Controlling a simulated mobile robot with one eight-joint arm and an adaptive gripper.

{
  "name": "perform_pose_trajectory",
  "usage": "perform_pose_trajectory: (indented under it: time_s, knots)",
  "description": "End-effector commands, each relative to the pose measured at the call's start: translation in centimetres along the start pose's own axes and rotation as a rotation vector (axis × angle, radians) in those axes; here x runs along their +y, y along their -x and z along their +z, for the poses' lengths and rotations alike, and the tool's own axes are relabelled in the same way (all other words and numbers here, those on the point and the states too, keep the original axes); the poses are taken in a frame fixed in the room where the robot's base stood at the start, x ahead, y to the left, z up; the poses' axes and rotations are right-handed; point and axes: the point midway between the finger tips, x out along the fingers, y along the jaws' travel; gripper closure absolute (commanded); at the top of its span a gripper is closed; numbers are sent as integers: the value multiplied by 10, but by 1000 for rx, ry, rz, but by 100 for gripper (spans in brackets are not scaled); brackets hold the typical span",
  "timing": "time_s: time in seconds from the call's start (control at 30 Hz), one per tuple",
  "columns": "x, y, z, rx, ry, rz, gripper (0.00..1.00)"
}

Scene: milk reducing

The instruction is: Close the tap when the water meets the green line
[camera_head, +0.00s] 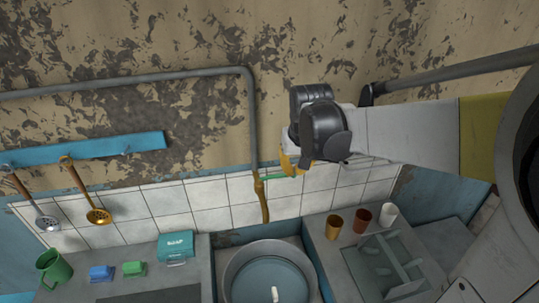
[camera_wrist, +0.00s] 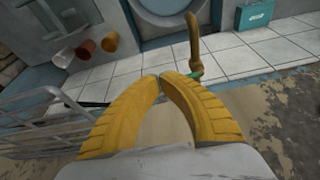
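The tap is a brass pipe (camera_head: 263,200) on the tiled wall, with a green handle (camera_head: 281,178) on its right side. The tap spout (camera_wrist: 194,38) and handle (camera_wrist: 195,74) also show in the wrist view. My gripper (camera_head: 288,163) is beside the handle, its yellow fingers pointing down. In the wrist view my gripper (camera_wrist: 161,78) has its fingertips nearly together, just left of the visible handle end. Whether they touch the handle is unclear. A round metal basin (camera_head: 231,272) stands below the spout, with a blue-grey surface inside. I cannot make out a green line.
Gold (camera_head: 334,226), red-brown (camera_head: 361,220) and white (camera_head: 388,214) cups stand on the right counter beside a dish rack (camera_head: 385,272). A teal box (camera_head: 175,246), sponges and a green mug (camera_head: 53,267) are on the left. A grey pipe (camera_head: 251,120) runs above the tap.

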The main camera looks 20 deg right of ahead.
Motion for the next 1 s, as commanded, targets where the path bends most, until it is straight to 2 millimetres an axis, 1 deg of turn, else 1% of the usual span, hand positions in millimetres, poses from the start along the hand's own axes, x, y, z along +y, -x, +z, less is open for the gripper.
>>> perform_pose_trajectory:
  time_s: [0.03, 0.23, 0.37, 0.47, 0.57, 0.9, 0.93, 1.0]
  knots:
    - [0, 4, 2, 21, 1, 0, 100]
    - [-1, -6, 24, 112, 1, 0, 100]
    - [-1, -14, 30, 133, 0, 0, 100]
    - [-1, -26, 29, 134, 0, 0, 100]
    - [-1, -43, 26, 133, 0, 0, 100]
    - [-1, -111, 17, 133, 0, 0, 100]
    - [-1, -116, 17, 133, 0, 0, 100]
    - [-1, -113, 2, 133, 0, 0, 100]
